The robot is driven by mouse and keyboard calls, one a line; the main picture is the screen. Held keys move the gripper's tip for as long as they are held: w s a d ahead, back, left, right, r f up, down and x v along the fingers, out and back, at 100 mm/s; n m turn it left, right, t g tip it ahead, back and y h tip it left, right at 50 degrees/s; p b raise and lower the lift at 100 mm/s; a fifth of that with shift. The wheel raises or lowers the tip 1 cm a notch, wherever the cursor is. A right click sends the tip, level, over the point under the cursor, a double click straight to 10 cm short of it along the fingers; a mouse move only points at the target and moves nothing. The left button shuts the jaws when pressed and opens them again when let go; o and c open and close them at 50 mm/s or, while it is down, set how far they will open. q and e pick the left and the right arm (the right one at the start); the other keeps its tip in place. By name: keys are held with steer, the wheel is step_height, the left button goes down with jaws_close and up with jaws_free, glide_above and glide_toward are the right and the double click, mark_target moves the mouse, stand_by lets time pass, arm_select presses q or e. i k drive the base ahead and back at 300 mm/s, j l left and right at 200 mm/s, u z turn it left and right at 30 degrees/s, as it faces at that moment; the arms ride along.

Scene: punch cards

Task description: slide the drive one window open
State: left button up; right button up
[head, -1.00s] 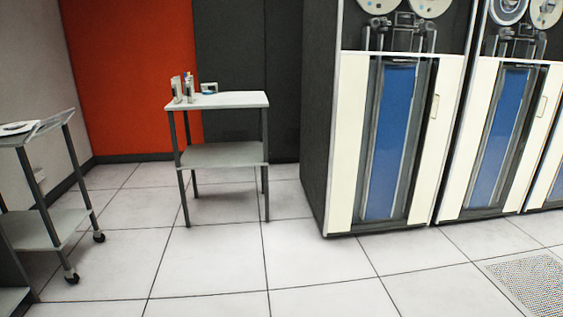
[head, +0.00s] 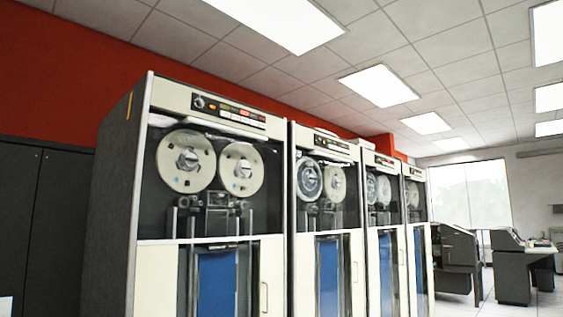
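The nearest tape drive (head: 110,200) stands at left centre in the head view, a tall cabinet with a dark side and cream front panels. Behind its upper front window are two tape reels, a left reel (head: 186,161) and a right reel (head: 240,169). A control strip (head: 225,110) with small coloured buttons runs above the window. A handle (head: 264,298) sits on the lower right panel. Glare and the view angle leave it unclear whether the window is closed. Which drive is drive one cannot be read. Neither of my grippers is in view.
Several more tape drives, the second (head: 326,182) closest, stand in a row receding to the right. Dark cabinets (head: 45,220) stand at the left. Grey desks (head: 512,265) stand at the far right near a bright window (head: 468,195). The floor is mostly out of view.

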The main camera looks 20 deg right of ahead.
mark_target(188, 118)
steer(key=i+l+z, duration=0.2)
steer(key=z, duration=0.3)
steer(key=i+z, duration=0.75)
steer(key=z, duration=0.2)
steer(key=i+u, duration=0.4)
steer(key=i+l+u, duration=0.2)
steer(key=i+u, duration=0.15)
steer(key=i+l+u, duration=0.4)
steer(key=k+j, duration=0.05)
steer(key=j, duration=0.1)
